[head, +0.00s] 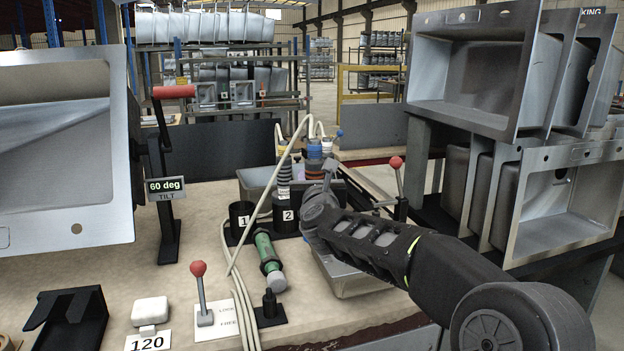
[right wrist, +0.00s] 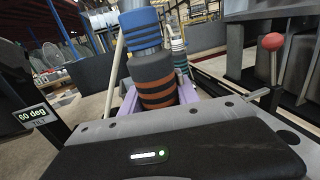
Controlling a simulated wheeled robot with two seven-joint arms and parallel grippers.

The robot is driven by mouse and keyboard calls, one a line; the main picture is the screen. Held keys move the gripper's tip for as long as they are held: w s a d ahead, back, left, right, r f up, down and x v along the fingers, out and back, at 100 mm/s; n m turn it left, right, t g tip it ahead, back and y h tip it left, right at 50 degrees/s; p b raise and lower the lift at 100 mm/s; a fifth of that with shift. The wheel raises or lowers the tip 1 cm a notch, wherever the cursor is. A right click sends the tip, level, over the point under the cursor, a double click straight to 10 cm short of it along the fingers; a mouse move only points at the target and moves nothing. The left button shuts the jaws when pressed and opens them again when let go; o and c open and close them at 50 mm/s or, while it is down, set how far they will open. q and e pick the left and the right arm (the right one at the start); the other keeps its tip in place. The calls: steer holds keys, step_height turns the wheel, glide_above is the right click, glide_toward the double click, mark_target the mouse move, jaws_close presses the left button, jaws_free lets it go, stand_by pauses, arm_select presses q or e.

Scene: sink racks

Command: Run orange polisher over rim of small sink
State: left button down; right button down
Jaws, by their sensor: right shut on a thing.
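The polisher in my right gripper is dark with orange bands (right wrist: 156,91) and a blue-banded upper part (right wrist: 139,20). In the right wrist view it stands between the lavender fingers of my right gripper (right wrist: 158,100), which is shut on it. In the head view its blue and orange bands (head: 314,152) show beyond my right wrist, and my arm hides its lower end. A small grey sink (head: 350,286) lies on the bench, partly hidden under my right forearm. The held polisher is behind this sink, apart from its visible rim. My left gripper is not in view.
Black holders 1 (head: 241,217) and 2 (head: 286,218) stand mid-bench, with a banded tool (head: 284,178) at holder 2. A green tool (head: 268,255) lies in front, beside pale hoses. A tilted large sink (head: 65,150) fills the left; stacked sinks (head: 470,70) stand right. Red-knobbed levers (head: 198,269) rise nearby.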

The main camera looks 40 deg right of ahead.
steer(key=shift+s+r, duration=0.1)
stand_by(0.3)
steer(key=shift+b+v, duration=0.55)
steer(key=shift+v, duration=0.3)
steer(key=shift+s+d, duration=0.1)
steer(key=shift+s, duration=0.05)
steer(key=shift+s+a+b, duration=0.25)
steer(key=shift+s+b, duration=0.25)
steer(key=shift+s, duration=0.35)
steer(key=shift+v, duration=0.9)
steer(key=shift+s+d, duration=0.1)
steer(key=shift+d, duration=0.1)
steer(key=shift+b, duration=0.3)
